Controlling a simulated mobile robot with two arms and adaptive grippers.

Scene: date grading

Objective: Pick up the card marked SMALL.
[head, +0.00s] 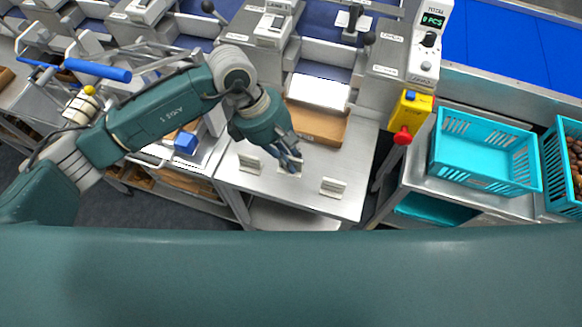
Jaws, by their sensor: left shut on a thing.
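Three small pale cards or card stands are in a row on the steel table (300,203). One is the left card (250,164), one is the right card (333,187), and the middle card (287,170) is partly hidden by my left gripper (291,166). The left gripper points down at the middle card and is shut on it. I cannot tell whether that card is lifted off the table. The markings are too small to read, so I cannot tell which card says SMALL. My right gripper is not in view.
A brown tray (328,129) lies behind the cards, below a machine chute. A yellow box with a red button (402,136) is at the table's right. An empty turquoise crate (480,180) stands on the bench further right. The table's front strip is clear.

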